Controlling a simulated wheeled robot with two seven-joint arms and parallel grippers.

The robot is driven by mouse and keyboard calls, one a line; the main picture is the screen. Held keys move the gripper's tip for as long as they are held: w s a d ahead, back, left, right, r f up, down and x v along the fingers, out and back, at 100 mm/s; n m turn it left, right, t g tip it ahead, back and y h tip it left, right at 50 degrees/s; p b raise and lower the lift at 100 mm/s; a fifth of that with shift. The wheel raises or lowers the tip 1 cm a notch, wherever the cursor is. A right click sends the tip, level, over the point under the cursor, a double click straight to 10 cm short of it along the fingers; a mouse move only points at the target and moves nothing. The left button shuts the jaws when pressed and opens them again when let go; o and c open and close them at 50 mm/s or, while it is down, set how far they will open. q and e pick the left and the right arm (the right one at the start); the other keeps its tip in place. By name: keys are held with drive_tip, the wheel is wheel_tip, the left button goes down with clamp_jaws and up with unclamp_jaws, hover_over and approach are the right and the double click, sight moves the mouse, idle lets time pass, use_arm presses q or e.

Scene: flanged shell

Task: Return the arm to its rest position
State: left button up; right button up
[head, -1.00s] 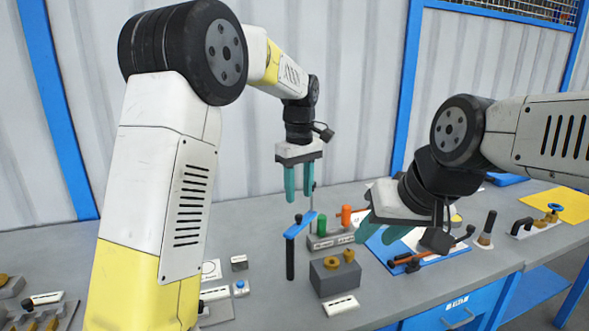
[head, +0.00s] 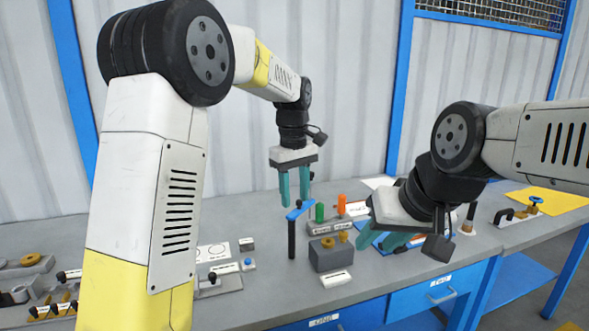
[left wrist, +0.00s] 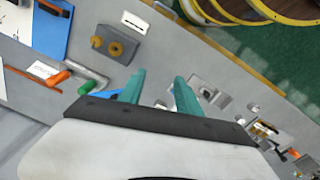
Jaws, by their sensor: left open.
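My left gripper (head: 294,200) hangs fingers-down above the bench. Its two teal fingers are apart, with nothing seen between them. In the head view its tips appear just above a blue-topped black post (head: 292,238); I cannot tell the gap in depth. In the left wrist view the fingers (left wrist: 158,88) are also apart and empty. My right gripper (head: 381,243) points down-left over the bench, its teal fingers apart and no held object visible. A grey block (head: 327,258) with brass-coloured round parts stands on the bench between the grippers; it also shows in the left wrist view (left wrist: 108,40).
Green and orange upright pieces (head: 341,204) stand in a grey holder behind the block. A blue mat lies partly hidden behind my right gripper. A yellow sheet (head: 552,200) lies far right. Grey fixtures (head: 25,268) crowd the left bench. A panelled wall (head: 350,100) stands behind.

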use_arm(q)
drive_tip(key=s+a+r+m+t+h, duration=0.25)
drive_tip(key=s+a+r, duration=0.25)
drive_tip(key=s+a, duration=0.45)
drive_tip(key=s+a+f+m+t, duration=0.1)
drive_tip(key=s+a+m, duration=0.1)
drive_tip(key=s, duration=0.5)
drive_tip(key=s+a+f+m+t, duration=0.1)
drive_tip(key=s+a+m+t, duration=0.1)
drive_tip(key=s, duration=0.5)
drive_tip(key=shift+a+m+y, duration=0.35)
drive_tip(key=shift+a+m, duration=0.05)
drive_tip(key=shift+m, duration=0.05)
